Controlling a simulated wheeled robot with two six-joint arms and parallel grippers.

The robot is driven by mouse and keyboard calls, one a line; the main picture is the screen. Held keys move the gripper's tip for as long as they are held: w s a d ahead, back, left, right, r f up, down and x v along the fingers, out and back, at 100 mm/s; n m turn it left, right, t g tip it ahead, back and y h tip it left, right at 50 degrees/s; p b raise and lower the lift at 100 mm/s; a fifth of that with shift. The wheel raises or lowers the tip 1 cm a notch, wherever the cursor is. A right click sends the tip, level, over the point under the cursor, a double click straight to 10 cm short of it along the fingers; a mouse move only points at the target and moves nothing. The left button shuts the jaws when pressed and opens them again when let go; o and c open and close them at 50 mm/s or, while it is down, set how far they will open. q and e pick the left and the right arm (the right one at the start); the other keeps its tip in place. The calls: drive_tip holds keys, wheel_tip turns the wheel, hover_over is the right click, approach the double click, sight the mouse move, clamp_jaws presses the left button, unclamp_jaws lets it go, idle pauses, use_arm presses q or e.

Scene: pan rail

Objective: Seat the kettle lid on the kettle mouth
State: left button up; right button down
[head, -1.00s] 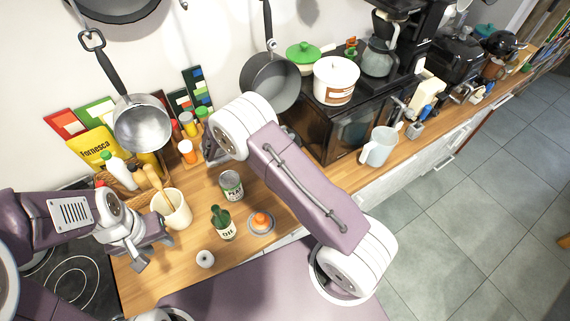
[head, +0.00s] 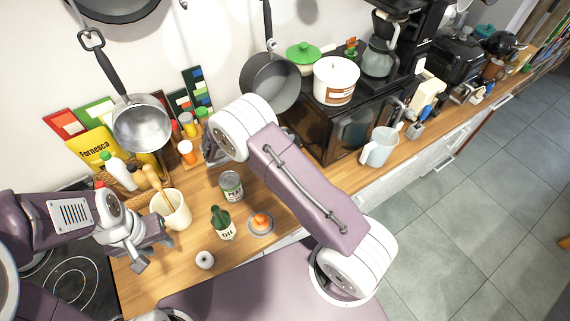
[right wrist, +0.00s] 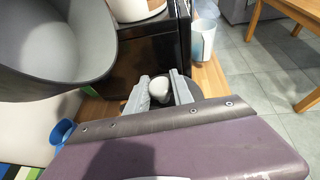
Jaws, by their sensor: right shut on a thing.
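My right gripper (right wrist: 160,92) is shut on a pale grey rounded piece. I take this to be the knob of the kettle lid (right wrist: 160,82); dark round parts show around and behind it, partly hidden by the fingers. In the head view my own right arm hides that gripper and what it holds. I cannot make out the kettle mouth in either view. My left gripper (head: 149,248) is over the counter at the lower left, its fingers apart and empty.
On the wooden counter (head: 185,270) stand a utensil crock (head: 171,209), a can (head: 231,186), an oil bottle (head: 222,222), an orange-topped grey disc (head: 261,223) and a white ring-like piece (head: 205,260). A pan (head: 270,82) hangs near my right arm. A white jug (head: 379,147) stands beside the black oven (head: 345,135).

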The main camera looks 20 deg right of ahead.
drive_tip(key=shift+f+b, duration=0.3)
drive_tip(key=shift+f, duration=0.1)
idle(0.4)
drive_tip(key=c, duration=1.4)
unclamp_jaws()
drive_tip(key=shift+c, duration=0.2)
drive_tip(key=shift+a+r, duration=0.2)
drive_tip(key=shift+a, duration=0.1)
drive_tip(key=shift+p+v, duration=0.5)
drive_tip(key=shift+v, duration=1)
drive_tip(key=shift+s, duration=0.1)
drive_tip(key=shift+f, duration=0.1)
